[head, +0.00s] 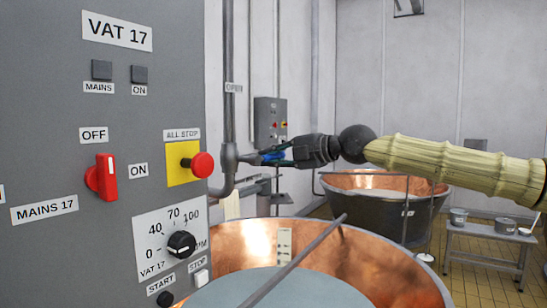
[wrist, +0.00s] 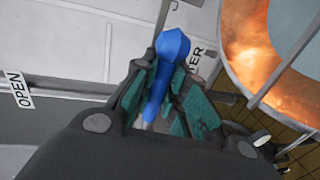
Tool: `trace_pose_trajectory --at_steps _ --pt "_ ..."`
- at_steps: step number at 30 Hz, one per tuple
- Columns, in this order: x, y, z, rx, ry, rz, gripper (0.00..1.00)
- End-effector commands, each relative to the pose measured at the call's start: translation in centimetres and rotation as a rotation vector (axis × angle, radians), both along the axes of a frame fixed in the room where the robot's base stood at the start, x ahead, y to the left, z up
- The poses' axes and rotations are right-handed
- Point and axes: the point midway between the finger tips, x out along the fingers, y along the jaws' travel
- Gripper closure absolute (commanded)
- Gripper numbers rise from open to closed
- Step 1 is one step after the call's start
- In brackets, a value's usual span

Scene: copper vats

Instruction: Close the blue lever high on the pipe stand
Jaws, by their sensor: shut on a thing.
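The blue lever (wrist: 160,75) sits between the teal finger pads of my gripper (wrist: 158,95) in the wrist view, and the fingers are shut on it. Its faceted blue end sticks out past the fingertips. In the head view my gripper (head: 272,155) reaches in from the right to the grey pipe stand (head: 229,120), where a little of the blue lever (head: 273,156) shows between the fingers. The valve body (head: 230,158) is just left of the fingertips. The lever's root is mostly hidden by my gripper.
A grey VAT 17 panel (head: 60,130) with a red switch (head: 105,177) and a red stop button (head: 202,165) stands at the left. An open copper vat (head: 380,270) lies below my arm. Another vat (head: 370,215) and a bench (head: 485,240) stand behind. An OPEN label (wrist: 20,90) shows at the wrist view's left.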

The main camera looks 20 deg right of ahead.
Motion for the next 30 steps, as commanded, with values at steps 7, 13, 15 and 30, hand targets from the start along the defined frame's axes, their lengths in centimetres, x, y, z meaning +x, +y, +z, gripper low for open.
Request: trace_pose_trajectory --at_steps 7,13,15,30 --pt "0.1 -0.1 0.0 0.002 0.002 -0.002 0.64" --pt "0.0 0.0 0.0 0.000 0.001 0.000 0.64" --pt "0.0 0.0 0.0 0.001 0.001 0.000 0.64" --pt "-4.3 -4.2 1.2 0.003 -0.001 -0.001 0.64"
